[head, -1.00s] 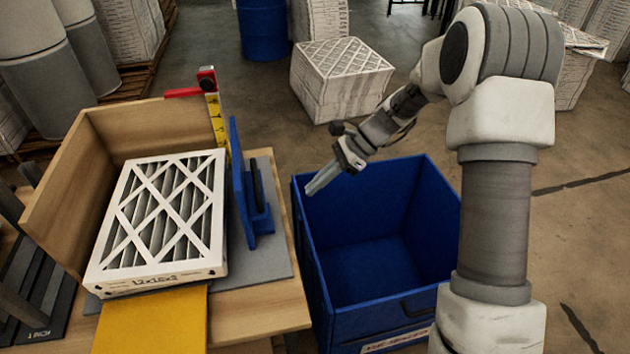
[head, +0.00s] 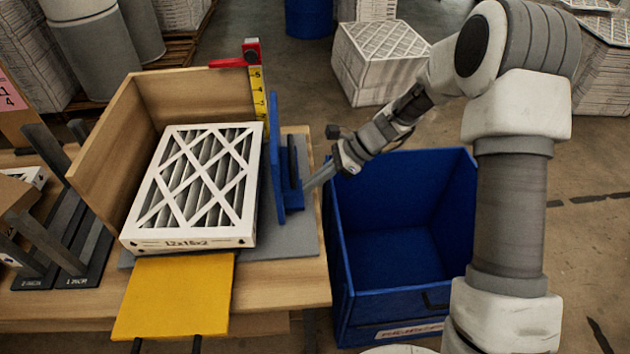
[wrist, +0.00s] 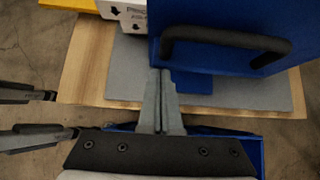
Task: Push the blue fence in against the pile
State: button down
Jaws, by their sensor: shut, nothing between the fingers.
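The blue fence (head: 277,150) stands upright on a grey mat at the right of the wooden fixture, with a dark handle on its outer face. In the wrist view the fence (wrist: 210,58) and its handle (wrist: 225,40) fill the upper right. The pile (head: 195,187), white-framed filters, lies left of the fence, with a narrow gap between them. My gripper (head: 310,183) is shut and empty, its tips at the fence's outer side, close to its foot. In the wrist view the tips (wrist: 162,75) point at the fence below the handle; I cannot tell whether they touch.
A blue bin (head: 400,215) stands open and empty just right of the bench, under my arm. A yellow plate (head: 175,295) projects at the front. A red-topped yellow ruler (head: 258,85) stands behind the fence. Black slotted racks (head: 60,240) are at the left.

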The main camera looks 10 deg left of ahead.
aim_at(296, 183)
jog(key=a, duration=0.2)
jog(key=s+a, duration=0.1)
jog(key=a, duration=0.2)
jog(key=s+a, duration=0.1)
jog(key=a, duration=0.2)
jog(key=shift+s, duration=0.1)
jog(key=shift+a, duration=0.1)
jog(key=d, duration=0.1)
jog(key=w+d, duration=0.1)
jog(key=d, duration=0.1)
jog(key=d+r+p, duration=0.1)
jog(key=d, duration=0.1)
jog(key=shift+w+d+r, duration=0.1)
jog(key=shift+w+d, duration=0.1)
jog(key=shift+w, duration=0.1)
jog(key=v, duration=0.9)
jog(key=s+d+r+n+t+h, duration=0.45)
jog(key=s+d+r+n, duration=0.35)
jog(key=s+d+r, duration=0.35)
jog(key=s+d+r+n+t+h, duration=0.3)
jog(key=s+d+r+n+h, duration=0.1)
jog(key=s+d+n, duration=0.3)
jog(key=s+d+r, duration=0.1)
jog(key=s+d, duration=0.1)
jog(key=s, duration=0.2)
jog(key=shift+s+d, duration=0.15)
jog(key=shift+s, duration=0.15)
